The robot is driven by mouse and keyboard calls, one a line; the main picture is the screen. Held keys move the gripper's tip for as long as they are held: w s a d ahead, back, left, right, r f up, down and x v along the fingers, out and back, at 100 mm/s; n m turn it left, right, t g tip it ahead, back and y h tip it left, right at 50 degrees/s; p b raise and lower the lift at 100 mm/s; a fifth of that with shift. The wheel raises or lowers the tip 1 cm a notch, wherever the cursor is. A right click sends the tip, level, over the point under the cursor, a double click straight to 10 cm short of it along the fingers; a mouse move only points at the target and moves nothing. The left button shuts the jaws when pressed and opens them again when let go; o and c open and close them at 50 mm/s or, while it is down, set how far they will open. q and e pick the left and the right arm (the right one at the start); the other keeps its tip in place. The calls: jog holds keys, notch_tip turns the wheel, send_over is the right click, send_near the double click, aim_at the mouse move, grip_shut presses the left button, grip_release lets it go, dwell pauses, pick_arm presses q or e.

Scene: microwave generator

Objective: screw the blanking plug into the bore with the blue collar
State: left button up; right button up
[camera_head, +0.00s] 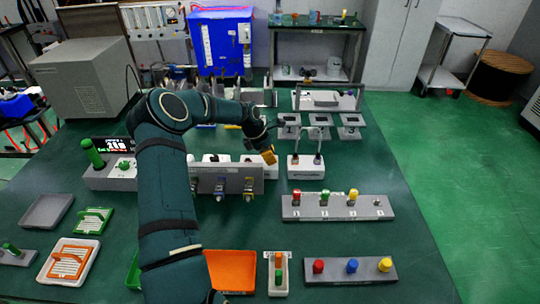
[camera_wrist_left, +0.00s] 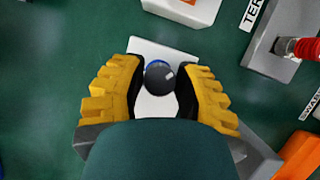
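My left gripper (camera_head: 268,157) points down just behind the right end of the grey upright panel. In the left wrist view, its yellow fingers (camera_wrist_left: 160,82) are close on both sides of a dark grey round blanking plug (camera_wrist_left: 160,77). Part of the blue collar (camera_wrist_left: 155,64) shows as a thin arc behind the plug's upper edge. A white plate (camera_wrist_left: 155,108) lies below them. The plug hides the bore, so I cannot tell whether it sits in the bore or above it. My right gripper is in neither view.
The grey upright panel (camera_head: 218,179) stands in front of the gripper. A white box with two posts (camera_head: 306,167) is close on the right. A grey strip with coloured caps (camera_head: 325,207) lies nearer. Green table (camera_head: 350,160) is bare to the right.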

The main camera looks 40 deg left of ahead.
pick_arm(q)
grip_shut()
